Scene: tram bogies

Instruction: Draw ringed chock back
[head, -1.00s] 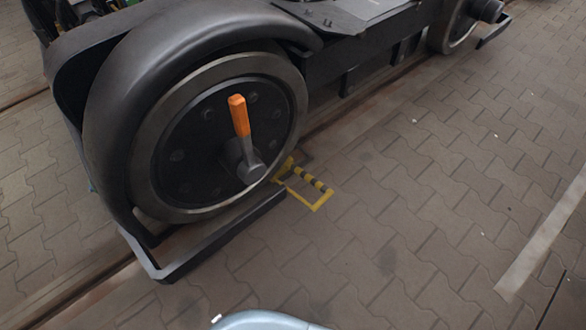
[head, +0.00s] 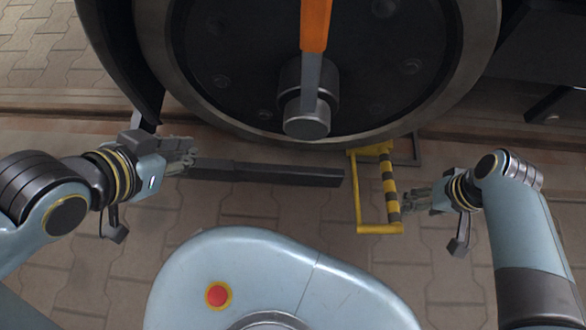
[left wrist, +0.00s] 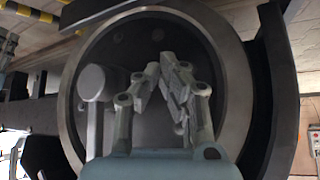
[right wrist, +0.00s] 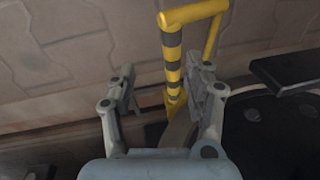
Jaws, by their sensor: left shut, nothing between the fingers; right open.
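The chock (head: 370,152) is a yellow block at the foot of the wheel rim (head: 330,140). Its yellow frame handle (head: 380,229) reaches toward me, and the right-hand bar (head: 389,185) has black rings. My right gripper (head: 408,199) is open just right of that bar. In the right wrist view the ringed bar (right wrist: 172,55) stands in front of the open fingers (right wrist: 165,88), in line with the gap between them; I cannot tell whether they touch it. My left gripper (head: 188,156) is shut and empty left of the wheel's foot. It also shows in the left wrist view (left wrist: 168,75).
A dark flat bar (head: 270,173) runs low in front of the wheel, from near my left gripper toward the chock. An orange handle (head: 315,25) is on the wheel hub. Paving (head: 275,212) lies open between the bar and my base.

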